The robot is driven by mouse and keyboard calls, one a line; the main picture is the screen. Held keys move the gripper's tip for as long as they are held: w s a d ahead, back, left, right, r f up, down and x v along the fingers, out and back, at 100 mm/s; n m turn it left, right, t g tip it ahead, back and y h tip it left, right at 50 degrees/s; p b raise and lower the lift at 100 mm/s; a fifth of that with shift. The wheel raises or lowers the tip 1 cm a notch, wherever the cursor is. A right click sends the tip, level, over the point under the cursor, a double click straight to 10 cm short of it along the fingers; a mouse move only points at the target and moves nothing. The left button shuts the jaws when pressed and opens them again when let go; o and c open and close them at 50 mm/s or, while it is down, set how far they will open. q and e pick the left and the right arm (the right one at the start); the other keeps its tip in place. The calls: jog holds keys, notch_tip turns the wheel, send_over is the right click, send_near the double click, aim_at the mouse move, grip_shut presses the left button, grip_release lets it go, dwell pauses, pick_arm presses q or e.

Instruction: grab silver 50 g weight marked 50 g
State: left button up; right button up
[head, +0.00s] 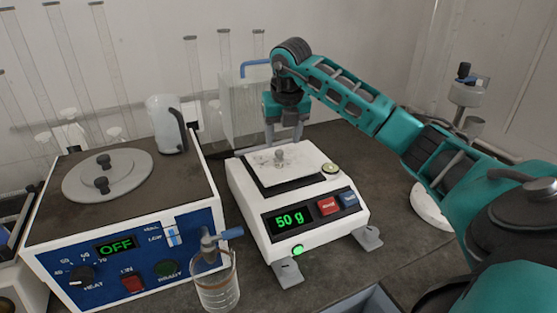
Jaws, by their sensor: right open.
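The silver weight (280,157) stands upright on the pale pan (305,165) of the white balance (252,200). The balance display reads 50 g in green. The weight's own marking is too small to read. My right gripper (284,142) hangs above and just behind the weight in the picture, pointing down. Its two fingers are apart with nothing between them. Whether the fingertips are level with the weight's knob I cannot tell. My left gripper is not in view.
Left of the balance stands a blue-fronted heater unit (60,265) reading OFF. A glass beaker (218,290) sits under a blue-handled tap between them. A clear tank (240,110) and tall glass cylinders (225,60) stand behind. A small round brass-coloured piece (331,168) is on the balance.

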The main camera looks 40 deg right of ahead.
aim_at(279, 151)
jog(key=x, duration=0.6)
jog(key=shift+w+a+f, duration=0.15)
jog(key=shift+w+f, duration=0.15)
jog(key=shift+f, duration=0.05)
